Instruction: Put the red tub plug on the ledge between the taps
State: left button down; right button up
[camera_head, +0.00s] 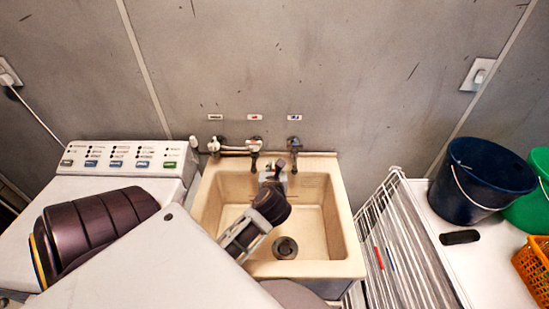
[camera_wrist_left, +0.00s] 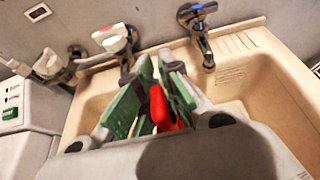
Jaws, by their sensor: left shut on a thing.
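The red tub plug (camera_wrist_left: 160,108) is between the green pads of my left gripper (camera_wrist_left: 159,80), which is shut on it. In the head view my left gripper (camera_head: 275,174) is over the back part of the cream sink (camera_head: 345,240), just in front of the back ledge (camera_head: 274,158). The plug is mostly hidden there. The red-marked tap (camera_head: 255,148) and the blue-marked tap (camera_head: 294,148) stand at the ledge, one on each side of the gripper. The wrist view also shows the red-marked tap (camera_wrist_left: 115,38) and the blue-marked tap (camera_wrist_left: 198,28). My right gripper is out of view.
A drain (camera_head: 285,247) is in the sink floor. A washing machine (camera_head: 75,190) stands left of the sink. A white drying rack (camera_head: 395,245) stands close on the right, with a dark blue bucket (camera_head: 480,180), a green bucket and an orange basket (camera_head: 535,265) beyond it.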

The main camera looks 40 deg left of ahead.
pick_arm(q)
jog(key=w+a+p, duration=0.1)
jog(key=w+a, duration=0.3)
jog(key=w, duration=0.1)
jog(key=w+a+p, duration=0.1)
jog(key=w+a, duration=0.3)
jog(key=w, duration=0.1)
jog(key=w+a+p, duration=0.2)
jog(key=w+a, duration=0.2)
jog(key=w, duration=0.1)
jog(key=shift+w+a+r, duration=0.1)
jog(key=shift+a, duration=0.3)
jog(key=shift+d+f, duration=0.1)
jog(key=shift+f, duration=1.55)
jog(key=shift+f+p, duration=0.4)
jog(key=shift+f, duration=1.55)
